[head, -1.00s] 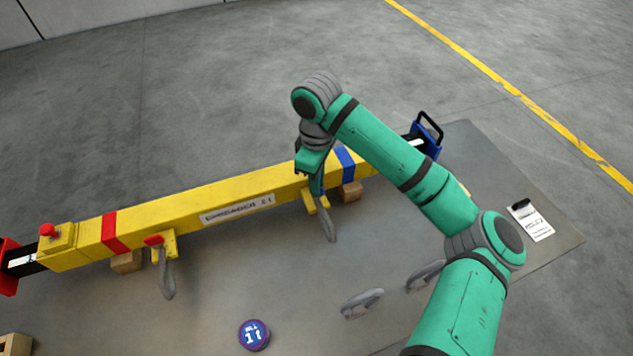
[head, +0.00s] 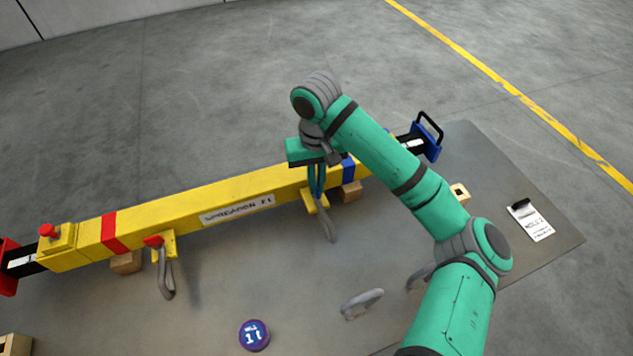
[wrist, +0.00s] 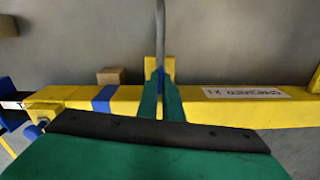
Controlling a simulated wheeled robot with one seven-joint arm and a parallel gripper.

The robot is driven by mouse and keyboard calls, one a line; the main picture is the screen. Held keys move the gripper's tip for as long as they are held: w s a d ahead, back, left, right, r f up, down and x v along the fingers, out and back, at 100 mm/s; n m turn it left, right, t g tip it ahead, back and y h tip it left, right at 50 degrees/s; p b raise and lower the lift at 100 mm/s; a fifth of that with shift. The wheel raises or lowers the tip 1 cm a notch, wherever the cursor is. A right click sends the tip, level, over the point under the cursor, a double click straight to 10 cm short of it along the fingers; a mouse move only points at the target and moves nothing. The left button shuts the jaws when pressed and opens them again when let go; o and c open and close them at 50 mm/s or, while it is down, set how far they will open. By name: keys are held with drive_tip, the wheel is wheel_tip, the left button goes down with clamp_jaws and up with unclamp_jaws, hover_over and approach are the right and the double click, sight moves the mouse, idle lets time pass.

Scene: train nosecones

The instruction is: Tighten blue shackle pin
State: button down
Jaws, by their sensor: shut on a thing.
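The yellow spreader beam (head: 190,218) lies across the mat. A grey shackle (head: 327,225) hangs at the yellow lug near the beam's blue band (head: 348,168). My gripper (head: 317,192) is shut at the top of this lug. In the wrist view my gripper (wrist: 161,84) has its two green fingers closed on the blue shackle pin (wrist: 161,75), of which only a small blue part shows between the tips. The grey shackle (wrist: 160,35) extends beyond it. The fingers hide most of the pin, so its seating cannot be told.
Another shackle (head: 166,275) hangs near the red band, with a red pin (head: 153,240). Wooden blocks (head: 126,262) support the beam. A label card (head: 531,222) lies at the right.

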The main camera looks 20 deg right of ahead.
drive_tip(key=m, duration=0.4)
drive_tip(key=shift+r+m, duration=0.15)
drive_tip(key=shift+m, duration=0.15)
drive_tip(key=m, duration=0.3)
drive_tip(key=shift+w+m, duration=0.1)
drive_tip(key=shift+m, duration=0.3)
drive_tip(key=m, duration=0.4)
drive_tip(key=shift+m, duration=1.9)
drive_tip(key=c, duration=1.9)
unclamp_jaws()
wheel_tip(320, 180, up, 11)
drive_tip(key=shift+f, duration=0.1)
